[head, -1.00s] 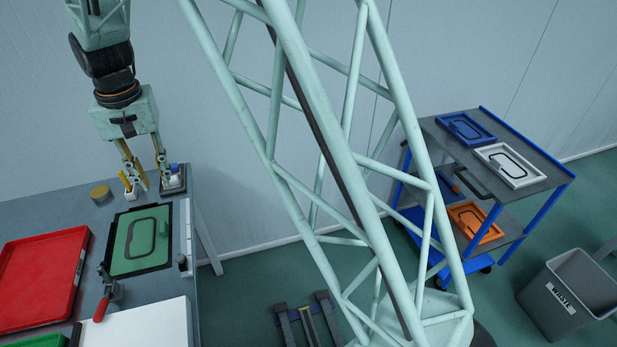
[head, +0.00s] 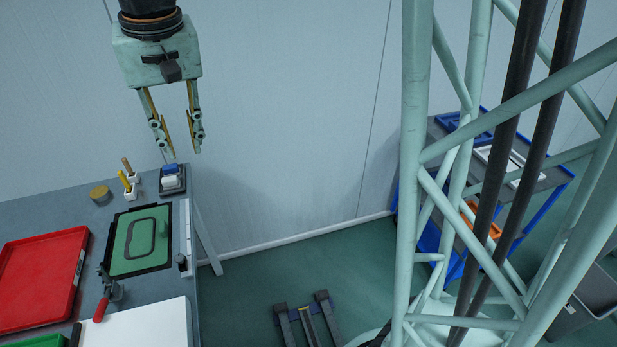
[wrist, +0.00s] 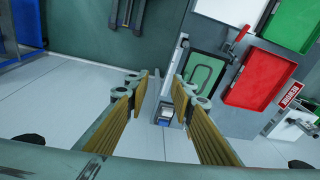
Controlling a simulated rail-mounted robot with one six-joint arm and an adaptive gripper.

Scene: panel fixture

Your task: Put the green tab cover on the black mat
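The green tab cover (head: 131,258) is a flat green panel with a dark rounded outline and a small tab. It lies flat on the black mat (head: 140,272), whose dark border shows around it on the table. My gripper (head: 183,155) is open and empty, raised behind and to the right of the cover, near the table's far right corner. In the wrist view my gripper (wrist: 160,84) shows clear space between its two fingers. The green cover (wrist: 200,73) lies beyond the right finger there, partly hidden by it.
A red tray (head: 40,280), a red-handled clamp (head: 104,305) and a white board (head: 145,325) are on the table (head: 55,207). Small holders (head: 131,186) and a dark block stand (head: 172,180) are at the back. A blue cart (head: 425,225) stands right, partly behind my lattice column.

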